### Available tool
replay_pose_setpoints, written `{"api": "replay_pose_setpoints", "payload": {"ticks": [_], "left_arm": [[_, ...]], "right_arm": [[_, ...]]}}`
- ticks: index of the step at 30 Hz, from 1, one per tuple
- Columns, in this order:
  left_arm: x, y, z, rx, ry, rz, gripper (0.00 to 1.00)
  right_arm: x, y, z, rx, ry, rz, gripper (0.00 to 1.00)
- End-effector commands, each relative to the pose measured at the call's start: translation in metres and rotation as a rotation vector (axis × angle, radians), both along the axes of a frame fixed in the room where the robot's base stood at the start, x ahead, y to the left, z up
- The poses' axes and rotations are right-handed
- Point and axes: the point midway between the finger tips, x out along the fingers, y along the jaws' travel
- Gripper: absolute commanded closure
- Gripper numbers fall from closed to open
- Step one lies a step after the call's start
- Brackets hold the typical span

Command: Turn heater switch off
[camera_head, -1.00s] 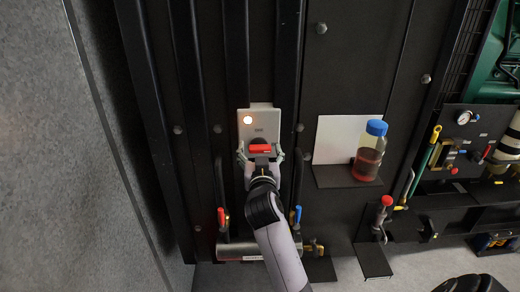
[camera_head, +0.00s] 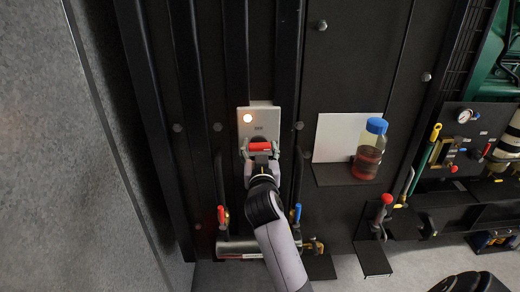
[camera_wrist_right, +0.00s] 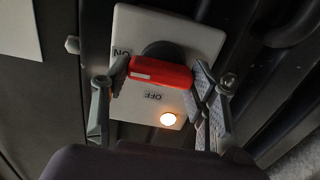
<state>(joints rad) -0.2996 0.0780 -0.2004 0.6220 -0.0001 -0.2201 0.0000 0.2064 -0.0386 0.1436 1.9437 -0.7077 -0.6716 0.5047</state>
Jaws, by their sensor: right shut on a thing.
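The heater switch is a pale box (camera_head: 258,123) on the dark panel, with a lit round lamp (camera_head: 247,118) at its upper left in the head view. Its red handle (camera_head: 260,147) lies level across the front. In the right wrist view the box (camera_wrist_right: 190,40) carries the labels ON and OFF, and the red handle (camera_wrist_right: 160,72) sits on a black round hub, with the lamp (camera_wrist_right: 168,119) glowing. My right gripper (camera_head: 260,152) is shut on the red handle, one finger at each end. My left gripper is not in view.
Dark vertical rails (camera_head: 237,60) flank the switch. Below it is a horizontal pipe (camera_head: 240,249) with red-handled and blue-handled valves. To the right, a bottle of red liquid with a blue cap (camera_head: 369,150) stands on a small shelf before a white card (camera_head: 335,137).

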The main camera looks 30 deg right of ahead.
Motion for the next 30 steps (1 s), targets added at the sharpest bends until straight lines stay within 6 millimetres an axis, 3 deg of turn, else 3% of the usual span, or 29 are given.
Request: {"api": "replay_pose_setpoints", "payload": {"ticks": [11,30], "left_arm": [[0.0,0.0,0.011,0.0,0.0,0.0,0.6],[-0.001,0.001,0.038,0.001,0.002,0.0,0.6]], "right_arm": [[0.001,0.001,0.003,-0.17,0.102,0.001,0.75],[0.002,0.004,0.004,-0.686,0.416,0.002,0.75]]}}
